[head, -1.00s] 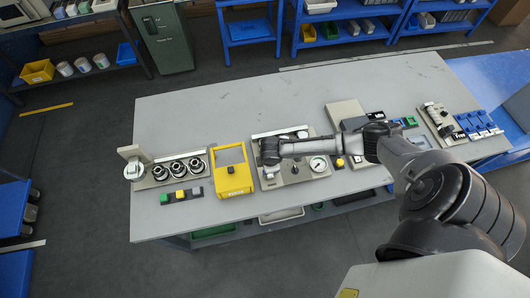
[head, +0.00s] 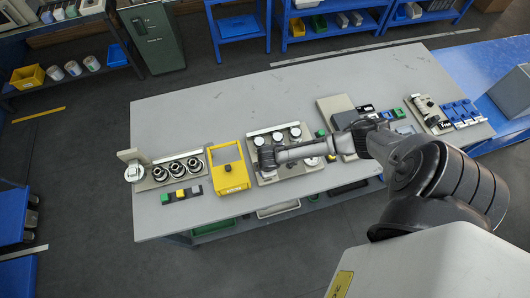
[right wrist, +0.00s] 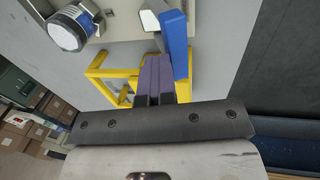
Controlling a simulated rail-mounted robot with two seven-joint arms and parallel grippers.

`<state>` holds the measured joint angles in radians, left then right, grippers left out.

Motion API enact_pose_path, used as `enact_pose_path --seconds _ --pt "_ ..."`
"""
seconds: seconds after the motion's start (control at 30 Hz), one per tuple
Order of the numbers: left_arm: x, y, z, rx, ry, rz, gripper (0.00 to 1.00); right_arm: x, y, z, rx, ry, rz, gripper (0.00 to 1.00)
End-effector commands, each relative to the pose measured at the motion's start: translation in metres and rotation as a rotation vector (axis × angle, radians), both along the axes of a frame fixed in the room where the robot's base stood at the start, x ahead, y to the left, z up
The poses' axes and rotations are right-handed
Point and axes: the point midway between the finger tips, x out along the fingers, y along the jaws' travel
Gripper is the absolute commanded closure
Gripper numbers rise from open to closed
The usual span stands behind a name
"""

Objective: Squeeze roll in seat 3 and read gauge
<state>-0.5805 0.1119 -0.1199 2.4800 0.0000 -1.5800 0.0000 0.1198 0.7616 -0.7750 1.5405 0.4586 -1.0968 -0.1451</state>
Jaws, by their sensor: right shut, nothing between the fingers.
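The roll station (head: 252,179) is a beige panel near the table's middle, with several round pale-topped rolls (head: 277,136) along its far side. I cannot tell which place is seat 3. My right gripper (head: 266,160) is over the panel's left part, on the near side of the rolls. In the right wrist view its purple fingers (right wrist: 158,80) are together and empty, beside a blue block (right wrist: 175,35). A roll-like cylinder (right wrist: 70,28) with a pale face is apart from them. My left gripper is out of view.
A yellow frame (head: 229,169) stands just left of the panel and also shows behind the fingers (right wrist: 100,72). Further left is a rack of dark rollers (head: 178,168). More devices (head: 345,110) stand to the right.

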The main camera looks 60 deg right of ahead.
Motion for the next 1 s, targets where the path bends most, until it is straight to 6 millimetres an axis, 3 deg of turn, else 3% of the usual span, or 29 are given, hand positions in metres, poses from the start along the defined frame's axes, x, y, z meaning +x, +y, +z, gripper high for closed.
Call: enact_pose_path --seconds 0.37,0.57,0.67,1.0 --pt "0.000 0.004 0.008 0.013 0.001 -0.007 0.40 -0.001 0.000 0.005 0.005 0.010 0.000 1.00" --pt "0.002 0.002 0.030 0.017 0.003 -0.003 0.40 0.018 -0.018 0.030 0.002 0.005 -0.002 1.00" --pt "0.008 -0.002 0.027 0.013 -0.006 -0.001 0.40 0.021 -0.019 0.042 0.000 0.000 0.004 1.00" --pt "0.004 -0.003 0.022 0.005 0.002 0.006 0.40 0.001 -0.001 0.091 0.001 -0.001 0.002 1.00"
